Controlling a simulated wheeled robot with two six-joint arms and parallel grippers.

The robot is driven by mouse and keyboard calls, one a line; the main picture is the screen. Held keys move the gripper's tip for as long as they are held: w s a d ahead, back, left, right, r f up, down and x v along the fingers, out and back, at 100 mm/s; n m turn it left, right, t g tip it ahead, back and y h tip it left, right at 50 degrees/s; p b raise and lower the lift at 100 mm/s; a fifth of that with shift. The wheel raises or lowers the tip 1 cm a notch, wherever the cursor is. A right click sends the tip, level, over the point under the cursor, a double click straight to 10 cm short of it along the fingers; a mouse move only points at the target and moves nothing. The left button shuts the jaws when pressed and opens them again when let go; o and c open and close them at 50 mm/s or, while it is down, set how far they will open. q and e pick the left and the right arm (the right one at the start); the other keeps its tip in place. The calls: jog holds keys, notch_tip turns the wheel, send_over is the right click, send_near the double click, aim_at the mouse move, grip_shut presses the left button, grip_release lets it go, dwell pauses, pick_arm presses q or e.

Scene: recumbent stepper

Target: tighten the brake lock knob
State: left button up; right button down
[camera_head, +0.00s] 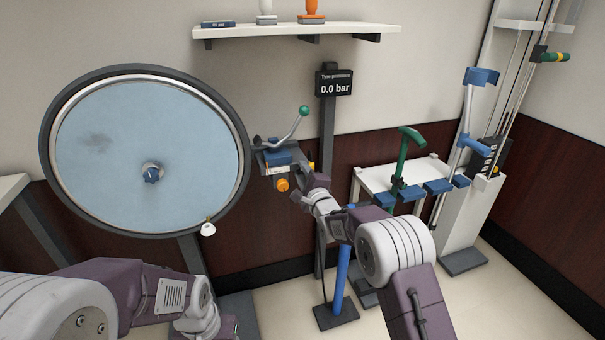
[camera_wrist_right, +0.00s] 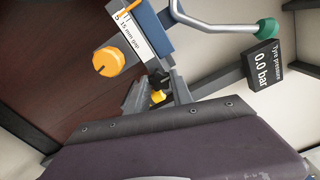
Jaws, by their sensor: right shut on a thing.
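In the head view a blue and grey brake unit (camera_head: 278,158) stands right of the wheel, with a bent lever ending in a green ball (camera_head: 304,111). A round orange knob (camera_head: 282,184) sticks out below it. In the right wrist view this orange knob (camera_wrist_right: 108,62) is clear of my fingers, to their left. My right gripper (camera_wrist_right: 157,93) is shut on a small yellow-orange part (camera_wrist_right: 158,97) with a dark piece beside it. Which of the two is the brake lock knob I cannot tell. My left arm is at lower left; its fingers do not show.
A large wheel with a pale blue disc (camera_head: 110,170) stands at left. A tyre pressure display (camera_head: 335,82) reads 0.0 bar. A white shelf (camera_head: 290,30) is above. A white stand (camera_head: 385,175) with green and blue handles stands at right.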

jog(key=shift+f, duration=0.1)
jog(key=c, duration=1.1)
grip_release()
jog(key=b+v, duration=0.1)
jog(key=v, duration=0.8)
jog(key=shift+b, duration=0.4)
